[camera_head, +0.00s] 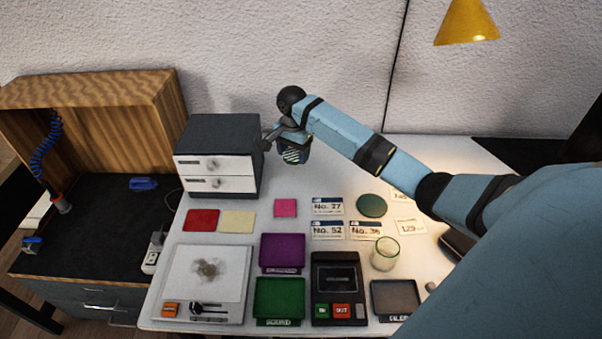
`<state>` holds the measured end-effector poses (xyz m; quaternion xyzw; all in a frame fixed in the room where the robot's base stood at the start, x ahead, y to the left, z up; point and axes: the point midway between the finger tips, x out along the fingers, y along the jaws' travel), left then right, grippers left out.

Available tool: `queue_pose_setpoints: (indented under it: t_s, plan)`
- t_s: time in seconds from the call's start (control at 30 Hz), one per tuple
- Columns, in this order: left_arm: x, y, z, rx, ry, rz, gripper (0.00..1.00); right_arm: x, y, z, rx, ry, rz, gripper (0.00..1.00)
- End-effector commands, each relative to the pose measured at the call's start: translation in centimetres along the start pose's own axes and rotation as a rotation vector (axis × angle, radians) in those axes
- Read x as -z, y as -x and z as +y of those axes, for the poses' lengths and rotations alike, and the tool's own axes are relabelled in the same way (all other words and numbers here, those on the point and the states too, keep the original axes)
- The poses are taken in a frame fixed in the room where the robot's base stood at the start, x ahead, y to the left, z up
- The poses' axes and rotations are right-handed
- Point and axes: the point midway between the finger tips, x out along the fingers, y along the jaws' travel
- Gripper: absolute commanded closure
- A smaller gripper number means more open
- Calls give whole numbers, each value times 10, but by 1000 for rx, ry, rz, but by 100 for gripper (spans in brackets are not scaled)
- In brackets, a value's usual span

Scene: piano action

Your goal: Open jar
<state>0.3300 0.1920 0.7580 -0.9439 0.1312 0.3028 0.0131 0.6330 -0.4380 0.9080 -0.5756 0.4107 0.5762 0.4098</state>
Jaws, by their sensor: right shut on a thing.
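A clear glass jar (385,254) stands upright on the white table at the right, with its top open. A round dark green disc (371,206), which looks like a lid, lies flat on the table behind it, apart from it. My right gripper (268,139) is far from both, raised beside the right edge of the drawer box. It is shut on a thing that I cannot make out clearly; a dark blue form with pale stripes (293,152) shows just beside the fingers. My left gripper is not in view.
A two-drawer box (219,157) stands at the back left. Number cards (328,206), coloured squares, a purple tray (282,252), a green tray (279,299), a dark keypad device (338,286) and a grey tray (395,298) fill the front. The table behind the cards is mostly clear.

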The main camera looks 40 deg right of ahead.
Motion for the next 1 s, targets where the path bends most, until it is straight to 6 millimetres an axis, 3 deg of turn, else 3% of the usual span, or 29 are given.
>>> queue_pose_setpoints:
  t_s: [0.1, 0.3, 0.63, 0.83, 1.0]
  plan:
    - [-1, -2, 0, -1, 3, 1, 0, 0, -35, 1, -3, 1, -1, 65]
    - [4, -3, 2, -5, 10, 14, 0, 0, -81, 0, -1, 1, 0, 65]
    - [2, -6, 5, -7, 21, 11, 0, -1, -110, 0, 0, 4, 0, 65]
    - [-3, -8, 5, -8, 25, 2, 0, 0, -140, 0, -1, 3, 1, 65]
    - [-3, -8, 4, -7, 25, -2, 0, 0, -141, 0, 2, 4, 1, 65]
